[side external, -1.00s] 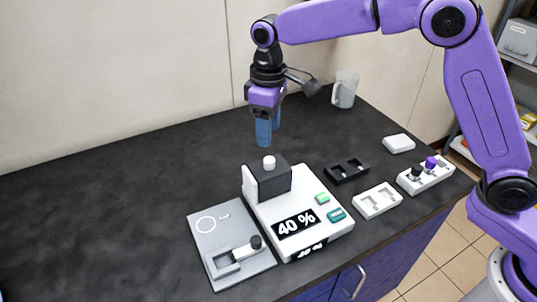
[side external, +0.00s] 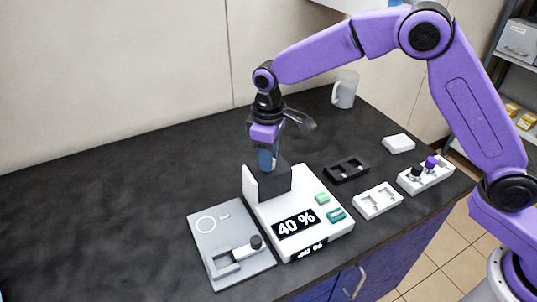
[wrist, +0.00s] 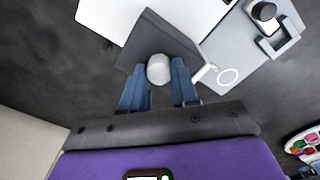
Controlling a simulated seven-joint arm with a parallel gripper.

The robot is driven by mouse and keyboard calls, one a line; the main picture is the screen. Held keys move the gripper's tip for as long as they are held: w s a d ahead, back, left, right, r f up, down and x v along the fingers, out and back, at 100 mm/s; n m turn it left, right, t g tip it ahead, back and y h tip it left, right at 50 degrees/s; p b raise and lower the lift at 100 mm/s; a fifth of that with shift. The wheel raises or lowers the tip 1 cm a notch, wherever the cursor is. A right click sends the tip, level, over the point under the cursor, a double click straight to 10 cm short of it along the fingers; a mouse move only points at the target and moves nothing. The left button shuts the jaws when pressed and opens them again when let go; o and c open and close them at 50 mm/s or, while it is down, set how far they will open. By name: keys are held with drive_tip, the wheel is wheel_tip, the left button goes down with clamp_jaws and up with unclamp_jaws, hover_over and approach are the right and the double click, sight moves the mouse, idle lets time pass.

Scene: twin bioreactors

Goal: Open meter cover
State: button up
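The white meter (side external: 318,235) reads "40 %" and has two green buttons on its top. Its dark cover (side external: 274,184) sits closed over the back part, beside a white upright wall. The cover's light round knob (wrist: 158,69) shows in the wrist view between the two blue fingers. My gripper (side external: 268,160) is right above the cover, pointing down, and its fingertips hide the knob in the side view. In the wrist view my gripper (wrist: 159,82) is open, with a finger on each side of the knob and small gaps visible.
A grey plate (side external: 215,237) with a black-knobbed slider lies left of the meter. A black slotted holder (side external: 346,171), a white slotted block (side external: 377,201), a rack with vials (side external: 425,177) and a white box (side external: 398,144) stand right. A mug (side external: 345,90) stands behind.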

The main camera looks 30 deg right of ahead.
clamp_jaws()
drive_tip(key=d, duration=0.9)
drive_tip(key=shift+d, duration=0.1)
drive_tip(key=o, duration=0.6)
unclamp_jaws()
drive_tip(key=shift+r, duration=0.1)
wheel_tip(320, 180, up, 17)
drive_tip(key=shift+r, duration=0.15)
